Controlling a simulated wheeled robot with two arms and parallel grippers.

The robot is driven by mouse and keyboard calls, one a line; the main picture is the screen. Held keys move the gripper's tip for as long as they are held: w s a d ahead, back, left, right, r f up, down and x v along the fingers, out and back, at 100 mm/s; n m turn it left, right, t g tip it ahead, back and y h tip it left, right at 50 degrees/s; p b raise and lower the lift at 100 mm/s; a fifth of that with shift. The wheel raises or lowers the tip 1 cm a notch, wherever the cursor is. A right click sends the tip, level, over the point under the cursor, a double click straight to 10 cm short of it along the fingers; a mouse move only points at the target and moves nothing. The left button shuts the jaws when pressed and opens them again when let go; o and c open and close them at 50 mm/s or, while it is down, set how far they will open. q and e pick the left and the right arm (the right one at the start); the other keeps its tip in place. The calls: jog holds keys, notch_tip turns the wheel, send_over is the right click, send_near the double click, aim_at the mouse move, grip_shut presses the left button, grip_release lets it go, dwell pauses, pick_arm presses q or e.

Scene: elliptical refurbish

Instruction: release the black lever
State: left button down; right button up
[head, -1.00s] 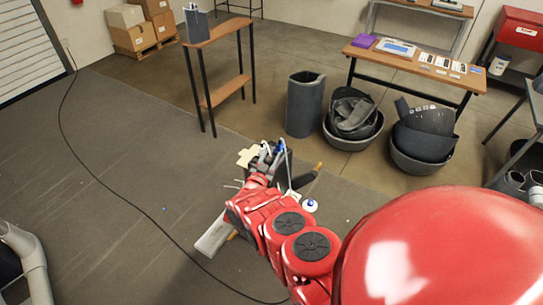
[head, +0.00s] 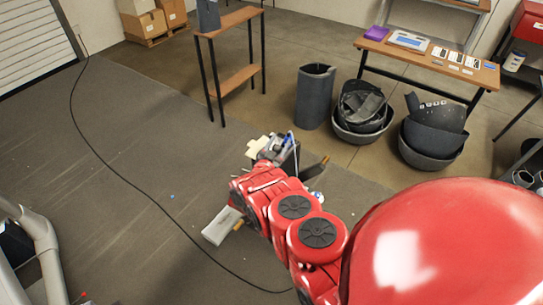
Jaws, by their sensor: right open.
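My right gripper (head: 278,150) is at the end of the red arm in the middle of the head view, small and partly hidden by the arm's own links. It is open. Just beyond it are a dark part and small white and blue pieces, too cluttered to tell apart. I cannot make out a black lever for certain. A grey box-like piece (head: 220,226) with an orange part shows low, left of the arm. My left gripper is not in view.
A narrow two-shelf table (head: 232,18) stands behind. A grey cylinder (head: 314,97) and two dark tubs (head: 362,134) (head: 429,160) stand on the floor, near a wooden table (head: 483,72). A black cable (head: 113,170) crosses the open floor. Grey pipework (head: 40,237) is at lower left.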

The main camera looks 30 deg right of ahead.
jog(key=shift+s+a+f, duration=0.15)
jog(key=shift+s+a, duration=0.05)
jog(key=shift+a, duration=0.2)
jog(key=p+v, duration=0.5)
jog(key=v, duration=1.1)
jog(key=shift+r, duration=0.2)
jog(key=shift+a, duration=0.1)
